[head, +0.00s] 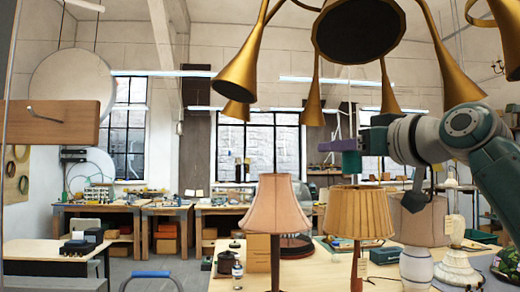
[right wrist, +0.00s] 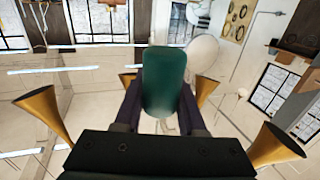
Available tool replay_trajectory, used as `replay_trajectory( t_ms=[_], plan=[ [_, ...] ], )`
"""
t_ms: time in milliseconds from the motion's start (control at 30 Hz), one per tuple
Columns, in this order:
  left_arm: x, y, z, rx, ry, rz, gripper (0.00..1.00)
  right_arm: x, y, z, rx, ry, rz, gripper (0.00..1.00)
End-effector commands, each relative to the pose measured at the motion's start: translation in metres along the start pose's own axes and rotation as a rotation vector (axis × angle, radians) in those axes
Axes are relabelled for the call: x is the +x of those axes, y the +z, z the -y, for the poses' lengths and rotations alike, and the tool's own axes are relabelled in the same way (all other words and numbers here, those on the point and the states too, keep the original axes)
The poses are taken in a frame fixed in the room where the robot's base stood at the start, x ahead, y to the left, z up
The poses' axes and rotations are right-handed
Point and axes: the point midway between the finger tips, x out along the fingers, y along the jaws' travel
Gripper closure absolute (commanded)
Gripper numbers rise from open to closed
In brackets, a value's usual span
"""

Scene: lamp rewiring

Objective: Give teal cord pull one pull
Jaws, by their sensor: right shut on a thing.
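The teal cord pull (right wrist: 165,82) is a smooth, rounded cylinder in the right wrist view, held upright in that picture between the two dark fingers of my right gripper (right wrist: 163,108). In the head view the teal pull (head: 351,163) shows at the purplish fingers of my right gripper (head: 338,147), which reaches in from the right, above the table lamps. The gripper is shut on the pull. I cannot make out the cord itself in either view. My left gripper is not in view.
A chandelier with gold cones (head: 240,65) hangs overhead, close above my right gripper. A pink-shaded lamp (head: 277,205), a pleated tan lamp (head: 360,212) and a beige-shaded lamp (head: 418,222) stand below. A wooden board (head: 60,125) juts in at the left. Workbenches line the back.

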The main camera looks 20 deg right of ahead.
Motion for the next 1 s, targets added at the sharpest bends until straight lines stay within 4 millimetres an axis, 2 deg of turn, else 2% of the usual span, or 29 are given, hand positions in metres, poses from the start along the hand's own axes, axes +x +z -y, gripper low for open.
replay_trajectory(
  t_ms=[267, 300, 600, 867, 1000],
  plan=[
    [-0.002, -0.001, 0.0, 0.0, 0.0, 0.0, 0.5, 0.0, -0.002, 0.0, 0.0, -0.001, 0.003, 1.0],
    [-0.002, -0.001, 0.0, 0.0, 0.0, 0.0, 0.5, 0.0, -0.002, 0.0, -0.001, -0.001, 0.003, 0.58],
    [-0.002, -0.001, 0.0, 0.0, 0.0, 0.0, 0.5, 0.0, -0.002, 0.0, 0.0, 0.0, 0.001, 0.26],
    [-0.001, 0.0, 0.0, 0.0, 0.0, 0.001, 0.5, -0.001, -0.002, 0.0, -0.001, 0.0, 0.0, 0.26],
    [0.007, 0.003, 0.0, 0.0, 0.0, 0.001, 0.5, -0.011, 0.0, -0.001, -0.002, 0.001, -0.002, 0.26]
  ],
)
